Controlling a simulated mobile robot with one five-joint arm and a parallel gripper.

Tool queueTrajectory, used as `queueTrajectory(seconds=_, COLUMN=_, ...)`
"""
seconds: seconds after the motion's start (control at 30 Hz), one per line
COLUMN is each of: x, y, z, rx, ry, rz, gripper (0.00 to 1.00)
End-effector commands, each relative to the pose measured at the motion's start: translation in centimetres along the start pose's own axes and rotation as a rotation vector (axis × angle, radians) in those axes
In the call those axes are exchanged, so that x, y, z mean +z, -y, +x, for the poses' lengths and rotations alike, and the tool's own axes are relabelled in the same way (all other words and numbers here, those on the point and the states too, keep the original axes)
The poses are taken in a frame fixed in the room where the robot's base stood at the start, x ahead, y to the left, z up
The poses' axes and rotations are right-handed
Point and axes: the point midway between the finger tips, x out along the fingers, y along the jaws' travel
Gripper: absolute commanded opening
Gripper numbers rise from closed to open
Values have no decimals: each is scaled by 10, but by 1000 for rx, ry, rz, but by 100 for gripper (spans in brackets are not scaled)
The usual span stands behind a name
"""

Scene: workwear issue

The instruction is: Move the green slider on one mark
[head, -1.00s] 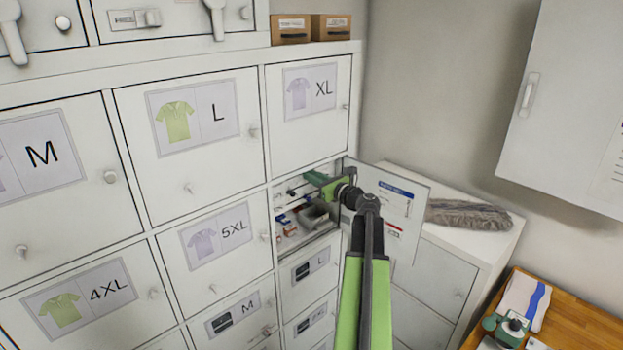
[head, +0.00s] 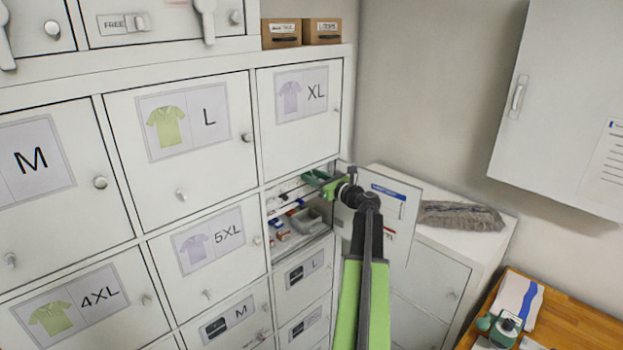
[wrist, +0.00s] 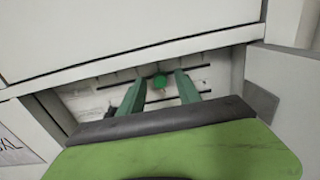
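The green slider shows as a round green knob (wrist: 160,81) on a pale panel with dark slots, at the back of an open compartment in the wrist view. My gripper (wrist: 159,87) reaches into that compartment with its two teal fingers apart, one on each side of the knob as seen from the wrist. I cannot tell whether either finger touches it. In the head view my gripper (head: 311,178) is at the upper part of the opening, below the XL door, and the slider cannot be made out there. The marks are too small to read.
The compartment's door (head: 385,212) stands open just right of my gripper. A grey tray (head: 308,219) and small boxes lie on the compartment floor below. The closed XL door (head: 298,120) is right above. A grey mop head (head: 460,216) lies on the white cabinet at right.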

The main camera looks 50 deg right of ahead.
Motion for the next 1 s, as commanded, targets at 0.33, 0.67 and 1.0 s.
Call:
queueTrajectory(seconds=0.33, x=0, y=-2, z=-57, rx=-4, ry=0, rz=0, gripper=40)
queueTrajectory(seconds=0.67, x=0, y=-1, z=-145, rx=-3, ry=0, rz=0, gripper=40)
queueTrajectory(seconds=1.0, x=0, y=0, z=-174, rx=0, ry=0, rz=0, gripper=40)
